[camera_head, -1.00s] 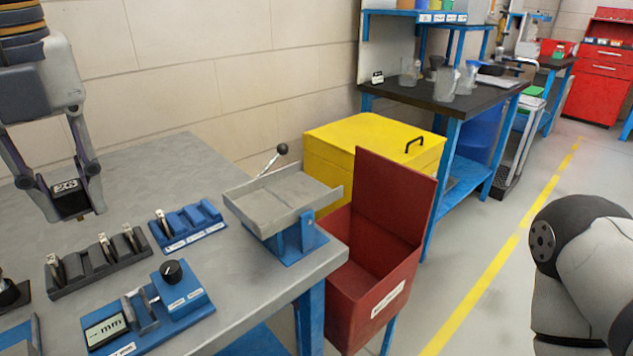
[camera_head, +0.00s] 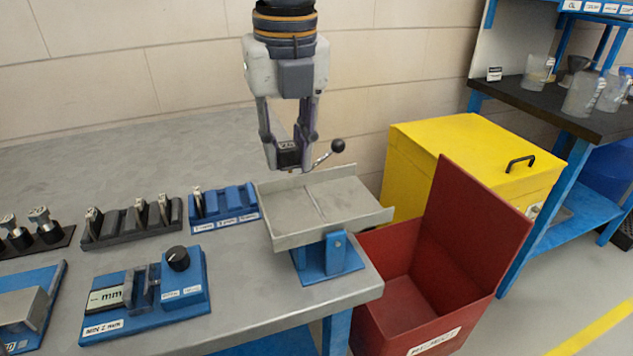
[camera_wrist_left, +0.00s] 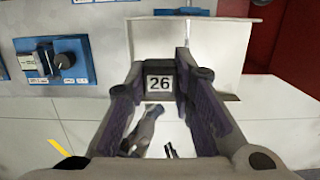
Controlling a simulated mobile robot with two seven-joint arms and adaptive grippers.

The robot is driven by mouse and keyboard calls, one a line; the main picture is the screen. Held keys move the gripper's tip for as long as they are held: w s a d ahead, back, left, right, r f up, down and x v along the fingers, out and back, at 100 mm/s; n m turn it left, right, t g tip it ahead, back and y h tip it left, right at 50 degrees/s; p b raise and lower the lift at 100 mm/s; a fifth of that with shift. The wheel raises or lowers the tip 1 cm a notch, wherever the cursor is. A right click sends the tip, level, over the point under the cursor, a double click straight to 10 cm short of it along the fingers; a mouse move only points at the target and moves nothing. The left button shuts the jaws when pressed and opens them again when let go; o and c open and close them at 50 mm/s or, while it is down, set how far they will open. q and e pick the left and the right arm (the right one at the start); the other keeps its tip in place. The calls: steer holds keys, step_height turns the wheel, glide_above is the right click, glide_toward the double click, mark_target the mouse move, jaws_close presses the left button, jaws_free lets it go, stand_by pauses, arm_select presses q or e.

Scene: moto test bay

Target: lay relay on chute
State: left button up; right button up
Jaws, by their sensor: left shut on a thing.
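The relay (camera_head: 288,153) is a small black block with a white label. My left gripper (camera_head: 287,158) is shut on it, pointing down. In the wrist view the label on the relay (camera_wrist_left: 159,83) reads 26, and it sits between the two fingers. The chute (camera_head: 340,205) is a shallow grey tray with raised sides on a blue stand, at the table's right end. In the head view the relay appears just above the tray's back left part. In the wrist view the pale tray (camera_wrist_left: 222,45) lies beneath and beyond the relay. My right gripper is out of view.
A lever with a black ball (camera_head: 338,146) rises behind the chute, close to my left gripper. A red bin (camera_head: 470,230) and a yellow box (camera_head: 460,150) stand right of the table. A blue rack (camera_head: 225,204), a dark rack (camera_head: 132,226) and a blue gauge (camera_head: 185,290) stand to the left.

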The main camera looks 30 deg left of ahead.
mark_target(306, 197)
arm_select(q)
steer(key=shift+w+d+f, duration=0.25)
steer(key=shift+w+f, duration=0.6)
steer(key=shift+f, duration=0.2)
steer(key=f, duration=0.1)
steer(key=w+f+b, duration=0.1)
steer(key=f, duration=0.3)
steer(key=shift+w+d, duration=0.2)
steer(key=shift+w, duration=0.1)
steer(key=shift+s+r, duration=0.1)
steer(key=shift+r, duration=0.1)
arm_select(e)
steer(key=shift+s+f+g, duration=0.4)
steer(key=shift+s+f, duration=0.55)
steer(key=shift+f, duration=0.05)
arm_select(q)
steer(key=o, duration=1)
steer(key=shift+f, duration=0.1)
steer(key=shift+r, duration=0.2)
steer(key=r, duration=0.4)
steer(key=r+p, duration=0.1)
steer(key=r, duration=0.3)
steer(key=s+d+r, duration=0.1)
steer(key=r, duration=0.2)
steer(key=shift+r, duration=0.4)
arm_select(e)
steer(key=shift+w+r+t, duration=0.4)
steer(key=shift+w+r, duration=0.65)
